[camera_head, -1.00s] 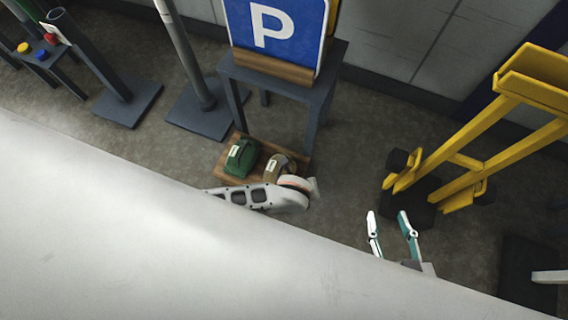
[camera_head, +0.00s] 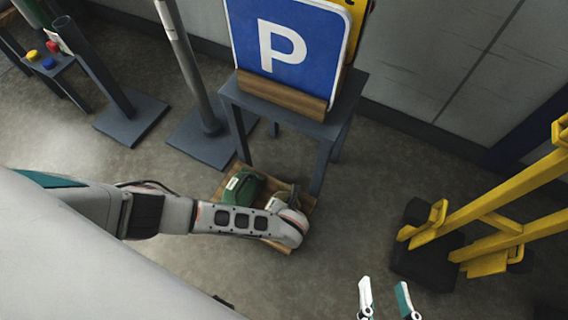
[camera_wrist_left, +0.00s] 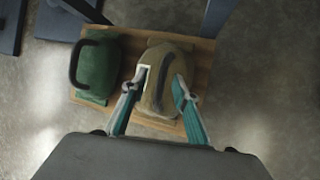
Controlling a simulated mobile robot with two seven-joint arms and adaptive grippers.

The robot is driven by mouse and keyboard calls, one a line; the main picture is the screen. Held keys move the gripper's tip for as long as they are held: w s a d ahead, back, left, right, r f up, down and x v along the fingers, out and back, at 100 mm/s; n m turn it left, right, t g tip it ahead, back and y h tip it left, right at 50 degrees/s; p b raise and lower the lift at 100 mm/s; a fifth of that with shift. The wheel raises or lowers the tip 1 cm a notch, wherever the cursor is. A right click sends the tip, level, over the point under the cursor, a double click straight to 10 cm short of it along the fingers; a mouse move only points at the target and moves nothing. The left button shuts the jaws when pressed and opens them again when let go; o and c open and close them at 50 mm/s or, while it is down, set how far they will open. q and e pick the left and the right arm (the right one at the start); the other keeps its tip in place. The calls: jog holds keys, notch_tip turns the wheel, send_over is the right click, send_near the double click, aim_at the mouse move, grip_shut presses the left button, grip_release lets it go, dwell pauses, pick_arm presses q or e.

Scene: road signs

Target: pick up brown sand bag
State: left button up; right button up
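The brown sand bag (camera_wrist_left: 158,92) lies on a wooden board (camera_wrist_left: 200,58), to the right of a green sand bag (camera_wrist_left: 97,68). It has a dark handle and a pale label. My left gripper (camera_wrist_left: 158,82) is open over the brown bag, its fingers apart with the bag's middle between them; I cannot tell whether they touch it. In the head view the brown bag (camera_head: 279,199) is partly hidden behind my left arm, which also hides the left gripper. My right gripper (camera_head: 384,288) is open and empty at the lower right.
A dark stand (camera_head: 350,100) with a blue parking sign (camera_head: 285,45) rises just behind the board. A grey post with a base (camera_head: 207,140) stands to its left. A yellow frame (camera_head: 490,215) stands at right. The floor between board and frame is clear.

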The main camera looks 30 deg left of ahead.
pick_arm(q)
jog(key=shift+f, duration=0.9)
jog(key=shift+w+a, duration=0.1)
jog(key=shift+w, duration=0.1)
jog(key=shift+w+r, duration=0.1)
jog(key=shift+w, duration=0.05)
jog(key=shift+w+r, duration=0.1)
jog(key=shift+c, duration=0.3)
pick_arm(e)
jog(key=shift+s+a+f+m, duration=0.2)
jog(key=shift+s+a+m, duration=0.1)
jog(key=shift+a+m, duration=0.4)
pick_arm(q)
grip_shut()
